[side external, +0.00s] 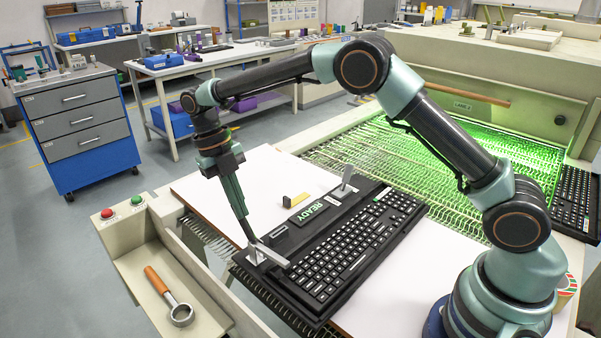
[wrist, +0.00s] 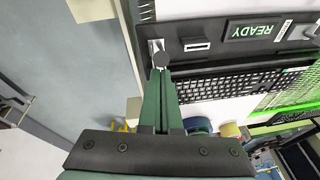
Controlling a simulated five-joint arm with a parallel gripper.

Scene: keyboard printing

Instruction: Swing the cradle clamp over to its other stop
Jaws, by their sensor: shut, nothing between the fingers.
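A black keyboard (side external: 362,243) lies in a dark cradle (side external: 283,249) on the white bench top. A grey cradle clamp (side external: 272,256) sits at the cradle's near left end, its bar reaching over toward the keyboard's corner. A second grey clamp (side external: 345,183) stands at the far end, tilted up. My gripper (side external: 250,238) is shut and empty, pointing down right at the near clamp; I cannot tell whether it touches. In the wrist view the shut fingertips (wrist: 161,68) cover much of the near clamp (wrist: 155,46), beside the keyboard (wrist: 230,92).
A READY display (side external: 313,211) is on the cradle's back strip. A small block with a yellow face (side external: 296,201) stands behind it. A tray with a wooden-handled tool (side external: 168,297) is at the front left. A green-lit bed (side external: 440,150) lies behind. White bench space is free behind the cradle.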

